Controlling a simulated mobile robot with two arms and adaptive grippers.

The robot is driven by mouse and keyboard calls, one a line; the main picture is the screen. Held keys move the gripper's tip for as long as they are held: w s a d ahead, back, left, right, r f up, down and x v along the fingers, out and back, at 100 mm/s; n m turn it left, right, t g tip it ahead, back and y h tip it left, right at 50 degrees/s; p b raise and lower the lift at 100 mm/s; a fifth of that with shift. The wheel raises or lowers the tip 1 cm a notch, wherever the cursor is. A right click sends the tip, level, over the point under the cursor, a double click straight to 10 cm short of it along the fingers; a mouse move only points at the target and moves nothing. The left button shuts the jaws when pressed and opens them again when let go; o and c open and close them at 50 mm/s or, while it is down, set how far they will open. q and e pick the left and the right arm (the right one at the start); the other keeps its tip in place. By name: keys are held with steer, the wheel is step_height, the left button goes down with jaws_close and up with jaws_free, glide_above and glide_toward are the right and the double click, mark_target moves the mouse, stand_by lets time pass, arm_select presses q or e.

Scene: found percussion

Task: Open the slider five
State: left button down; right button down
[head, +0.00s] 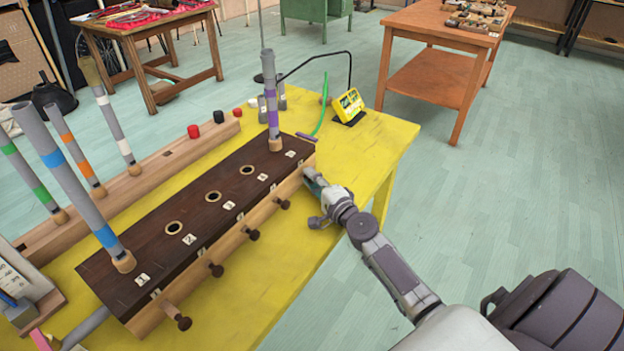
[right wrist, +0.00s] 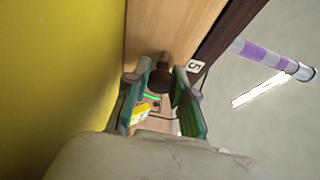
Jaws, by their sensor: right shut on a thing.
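The dark wooden wind chest (head: 195,225) stands on the yellow table, with a light wood front and a row of dark round knobs. The slider five knob (right wrist: 160,76) is at its far end, beside the label 5 (right wrist: 195,66). My right gripper (head: 314,183) is at that end, and its fingers are shut on the knob. In the head view the gripper hides this knob. In the right wrist view the gripper's two green-grey fingers (right wrist: 157,88) stand on either side of it. A purple-banded pipe (head: 271,100) stands upright at the same end. My left gripper is not in view.
A blue-banded pipe (head: 75,190) stands at the near end; open holes lie between. Behind is a wooden rack (head: 135,185) with several pipes. Red and black caps (head: 218,117) and a yellow device (head: 348,105) sit further back. The yellow table (head: 300,265) is clear in front.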

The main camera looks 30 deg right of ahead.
steer(key=shift+s+d+f, duration=0.1)
steer(key=shift+s+d, duration=0.1)
steer(key=shift+s, duration=0.3)
steer(key=shift+s+d+f, duration=0.1)
steer(key=shift+s+d, duration=0.1)
steer(key=shift+s, duration=0.3)
steer(key=shift+s+d+r, duration=0.15)
steer(key=shift+s+r, duration=0.05)
steer(key=shift+s, duration=0.15)
steer(key=c, duration=1.2)
jaws_free()
steer(key=s, duration=1.2)
